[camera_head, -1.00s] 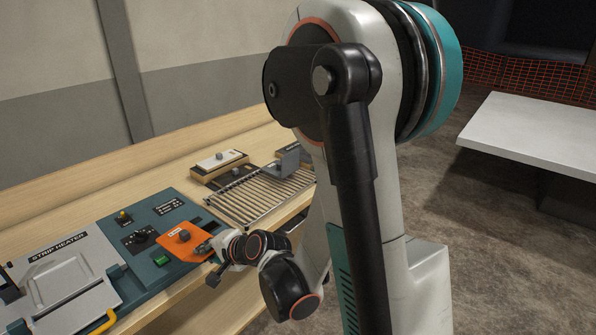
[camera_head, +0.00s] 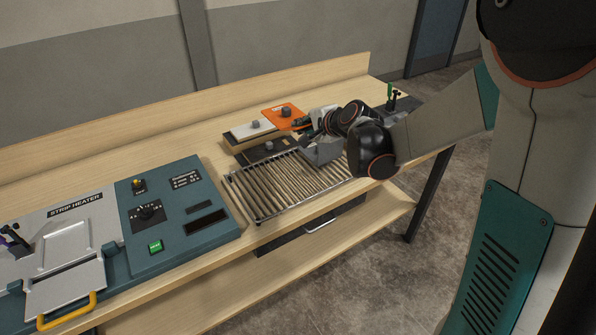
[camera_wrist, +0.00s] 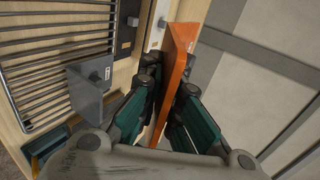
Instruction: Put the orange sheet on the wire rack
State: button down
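In the wrist view the sheet (camera_wrist: 179,45) shows nearly edge-on between my fingers. My gripper (camera_head: 305,122) is shut on the near edge of the sheet; it also shows in the wrist view (camera_wrist: 168,98). The rack also shows at the left of the wrist view (camera_wrist: 50,45). Its slats look bare on the left part. My wrist hides part of its right end. I cannot tell the sheet's height above the bench.
A white block (camera_head: 243,132) and a dark block (camera_head: 262,150) with knobs lie behind the rack. A grey bent piece (camera_head: 322,152) stands at its back right and shows in the wrist view (camera_wrist: 90,90). The strip heater console (camera_head: 170,225) is left. A small stand (camera_head: 391,97) is far right.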

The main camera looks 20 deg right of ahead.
aim_at(302, 183)
notch_tip(302, 183, down, 20)
jog(key=b, duration=0.5)
jog(key=shift+w+r+b, duration=0.1)
jog(key=shift+r+b, duration=0.05)
jog(key=shift+b, duration=0.15)
jog(key=shift+r, duration=0.1)
jog(key=c, duration=2.1)
grip_release()
jog(key=shift+f, duration=0.2)
jog(key=shift+c, duration=0.2)
jog(key=shift+o, duration=0.3)
jog(key=shift+r, duration=0.1)
jog(key=shift+r, duration=0.15)
jog(key=p+v, duration=0.2)
jog(key=v, duration=1)
